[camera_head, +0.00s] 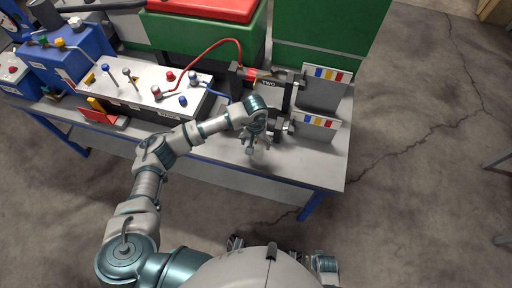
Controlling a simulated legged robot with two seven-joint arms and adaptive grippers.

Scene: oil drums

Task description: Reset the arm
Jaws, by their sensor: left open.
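My left arm comes in from the lower left and reaches over the front edge of the table. My left gripper (256,143) is open and points down near the table's right front part. It is just left of the dark clamp-like device with a white panel striped blue, yellow and red (316,121). I cannot tell whether it touches that device. Nothing shows between its fingers.
The grey table (310,172) carries a white control box (140,92) with levers and knobs, a red cable (213,45), a black device marked TWO (268,84) and blue boxes (85,45). A green container (205,35) stands behind.

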